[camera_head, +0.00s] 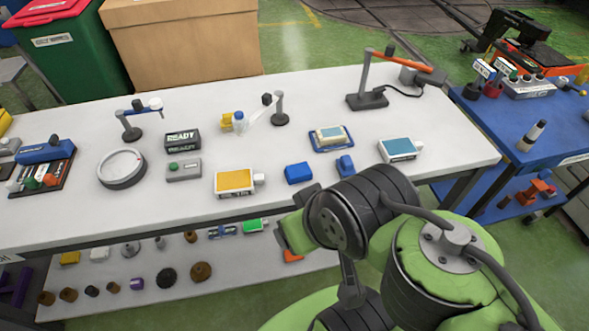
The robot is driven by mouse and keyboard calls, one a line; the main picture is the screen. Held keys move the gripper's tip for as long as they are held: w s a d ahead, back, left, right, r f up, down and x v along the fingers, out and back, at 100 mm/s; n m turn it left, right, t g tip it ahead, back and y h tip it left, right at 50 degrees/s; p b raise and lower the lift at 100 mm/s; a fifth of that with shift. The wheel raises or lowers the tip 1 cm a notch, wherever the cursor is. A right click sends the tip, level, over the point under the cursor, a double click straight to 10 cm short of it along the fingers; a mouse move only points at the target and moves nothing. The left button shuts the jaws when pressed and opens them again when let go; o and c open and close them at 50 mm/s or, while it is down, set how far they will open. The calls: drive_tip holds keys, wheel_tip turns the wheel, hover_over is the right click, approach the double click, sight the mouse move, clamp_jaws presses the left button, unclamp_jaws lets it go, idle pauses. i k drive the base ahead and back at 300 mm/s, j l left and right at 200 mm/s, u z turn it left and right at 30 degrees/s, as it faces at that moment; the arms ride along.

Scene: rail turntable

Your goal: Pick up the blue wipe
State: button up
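A small plain blue block-like piece (298,173), possibly the folded blue wipe, lies on the white table near its front edge. A smaller blue piece (345,165) lies to its right; I cannot tell for certain which of the two is the wipe. My green and dark grey arm rises in front of the table at the lower right, close to both pieces but apart from them in the picture. My gripper's fingers do not show.
A yellow-topped box (235,181) stands left of the blue pieces, and a blue-topped box (400,149) to the right. Behind are a blue tray (314,146) with a pale block and an orange-armed stand (367,99). A round dish (122,169) sits left. A lower shelf holds several small parts.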

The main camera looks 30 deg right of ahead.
sight(299, 172)
drive_tip(key=l+u, duration=0.25)
drive_tip(key=u, duration=0.15)
drive_tip(key=l+u, duration=0.25)
drive_tip(key=u, duration=0.15)
drive_tip(key=l+u, duration=0.25)
drive_tip(key=u, duration=0.15)
